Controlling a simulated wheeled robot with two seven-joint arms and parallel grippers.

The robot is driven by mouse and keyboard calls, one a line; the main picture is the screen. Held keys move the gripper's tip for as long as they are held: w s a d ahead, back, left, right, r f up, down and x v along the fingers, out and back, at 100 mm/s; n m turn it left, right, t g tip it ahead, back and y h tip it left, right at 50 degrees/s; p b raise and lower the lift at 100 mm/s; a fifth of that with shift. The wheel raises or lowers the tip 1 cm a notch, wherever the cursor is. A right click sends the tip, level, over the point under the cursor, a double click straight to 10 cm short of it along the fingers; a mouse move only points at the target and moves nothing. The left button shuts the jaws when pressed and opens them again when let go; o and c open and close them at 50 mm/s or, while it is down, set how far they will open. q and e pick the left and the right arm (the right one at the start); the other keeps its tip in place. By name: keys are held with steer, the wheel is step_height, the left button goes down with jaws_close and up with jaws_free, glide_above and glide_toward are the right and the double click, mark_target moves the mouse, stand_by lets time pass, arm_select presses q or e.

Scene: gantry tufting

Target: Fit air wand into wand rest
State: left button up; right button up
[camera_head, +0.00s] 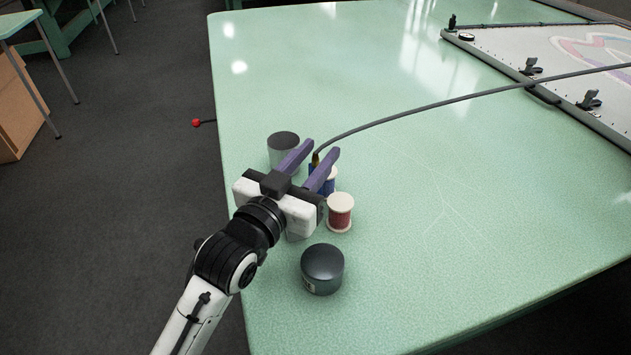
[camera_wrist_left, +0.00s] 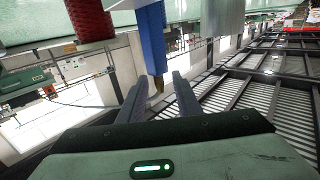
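The air wand seems to be the blue piece with a brass end (camera_head: 315,160) at the end of a dark hose (camera_head: 440,103). It stands near the table's left edge, partly hidden by my gripper. In the left wrist view its blue body (camera_wrist_left: 152,40) and brass end lie ahead of the fingers. My left gripper (camera_head: 323,148) is open; its purple fingers (camera_wrist_left: 153,98) point towards the wand, with the brass end in line with the gap between them. I see no contact. I cannot pick out the wand rest. My right gripper is not in view.
A grey can (camera_head: 283,146) stands just behind the gripper. A red thread spool (camera_head: 340,214) and a dark lidded jar (camera_head: 322,270) stand in front. A spool with a white flange is partly hidden by a finger. A clamped frame (camera_head: 500,45) lies far right. The table's middle is clear beneath the hose.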

arm_select(q)
jaws_close()
